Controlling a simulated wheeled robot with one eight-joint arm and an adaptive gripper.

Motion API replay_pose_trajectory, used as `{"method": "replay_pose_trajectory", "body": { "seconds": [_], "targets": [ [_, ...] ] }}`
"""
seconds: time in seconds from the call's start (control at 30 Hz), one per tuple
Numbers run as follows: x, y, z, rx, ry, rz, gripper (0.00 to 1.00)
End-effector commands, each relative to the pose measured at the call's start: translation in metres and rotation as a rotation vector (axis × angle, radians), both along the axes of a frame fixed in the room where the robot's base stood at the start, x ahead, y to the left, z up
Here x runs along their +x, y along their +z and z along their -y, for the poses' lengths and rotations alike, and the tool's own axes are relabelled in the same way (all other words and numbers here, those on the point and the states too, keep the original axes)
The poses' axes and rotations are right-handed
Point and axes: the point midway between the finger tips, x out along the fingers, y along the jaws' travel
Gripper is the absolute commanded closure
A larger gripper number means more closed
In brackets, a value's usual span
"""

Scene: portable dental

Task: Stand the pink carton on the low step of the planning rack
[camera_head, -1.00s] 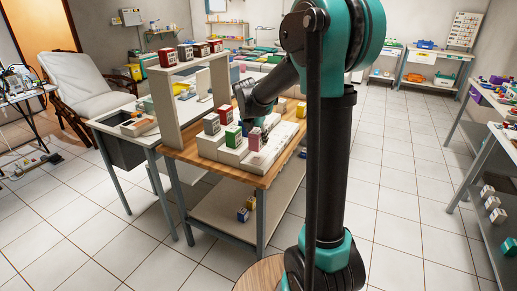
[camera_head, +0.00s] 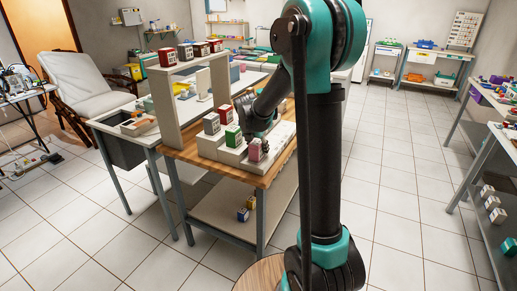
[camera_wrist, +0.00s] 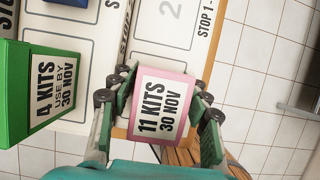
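The pink carton (camera_head: 255,150) is upright at the front right end of the pale planning rack (camera_head: 229,156). In the wrist view the carton (camera_wrist: 163,108) shows "11 KITS 30 NOV" on its top label. My gripper (camera_head: 259,143) reaches down over it, and the fingers (camera_wrist: 160,98) press on its left and right sides. The rack's printed panels (camera_wrist: 178,25) lie behind the carton in the wrist view. I cannot tell whether the carton's base touches the step. A green carton (camera_head: 233,136) stands just left of it.
A tall pale shelf frame (camera_head: 163,105) with several cartons on top rises at the left. The wooden table edge (camera_head: 262,180) is close in front. Floor is open to the right.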

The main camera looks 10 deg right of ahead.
Motion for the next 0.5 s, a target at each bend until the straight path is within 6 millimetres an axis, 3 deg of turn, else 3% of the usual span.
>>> {"method": "replay_pose_trajectory", "body": {
  "seconds": [0.27, 0.5],
  "targets": [
    [0.000, 0.003, 0.000, 0.000, 0.000, 0.000, 0.53],
    [-0.011, 0.034, -0.008, 0.000, 0.003, 0.000, 0.53]
  ]
}}
